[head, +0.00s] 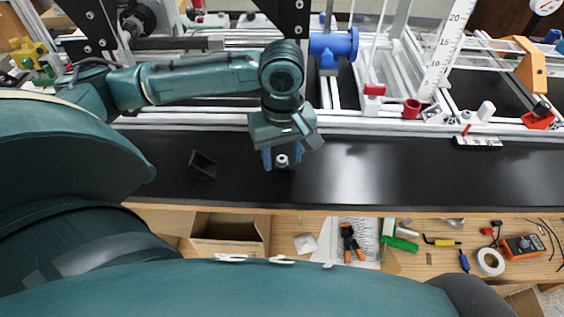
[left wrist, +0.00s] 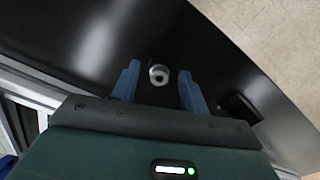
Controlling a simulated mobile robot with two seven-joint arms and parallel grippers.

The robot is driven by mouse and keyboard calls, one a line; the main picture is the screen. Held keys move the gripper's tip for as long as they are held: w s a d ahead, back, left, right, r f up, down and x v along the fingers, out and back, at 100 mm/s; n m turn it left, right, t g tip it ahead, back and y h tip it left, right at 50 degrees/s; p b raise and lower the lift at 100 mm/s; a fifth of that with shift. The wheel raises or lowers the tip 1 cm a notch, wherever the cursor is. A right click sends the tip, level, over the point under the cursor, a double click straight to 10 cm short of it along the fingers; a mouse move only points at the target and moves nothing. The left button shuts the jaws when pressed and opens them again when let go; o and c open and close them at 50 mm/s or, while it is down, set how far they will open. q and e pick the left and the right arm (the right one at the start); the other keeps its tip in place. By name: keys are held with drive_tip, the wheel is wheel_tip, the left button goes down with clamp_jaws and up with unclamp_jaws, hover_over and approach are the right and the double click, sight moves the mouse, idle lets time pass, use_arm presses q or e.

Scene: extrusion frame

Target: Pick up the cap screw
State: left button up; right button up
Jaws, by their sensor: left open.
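The cap screw (head: 282,161) is a small silver piece with a round head, on the black work surface (head: 400,175). In the left wrist view the cap screw (left wrist: 159,74) shows head-on, between the fingers, with its dark round socket visible. My left gripper (head: 283,158) is over it, pointing down, with its blue fingers apart. In the left wrist view the left gripper (left wrist: 159,82) is open, one finger on each side of the screw, with gaps on both sides. Whether the fingertips reach down beside the head is hard to tell. My right gripper is not in view.
A small dark open box (head: 204,164) stands on the black surface left of the gripper; it also shows in the left wrist view (left wrist: 240,108). An aluminium extrusion frame (head: 390,125) runs behind. The black surface to the right is clear. Tools lie on a lower wooden shelf (head: 420,268).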

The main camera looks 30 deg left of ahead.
use_arm(q)
drive_tip(key=shift+c, duration=0.5)
clamp_jaws()
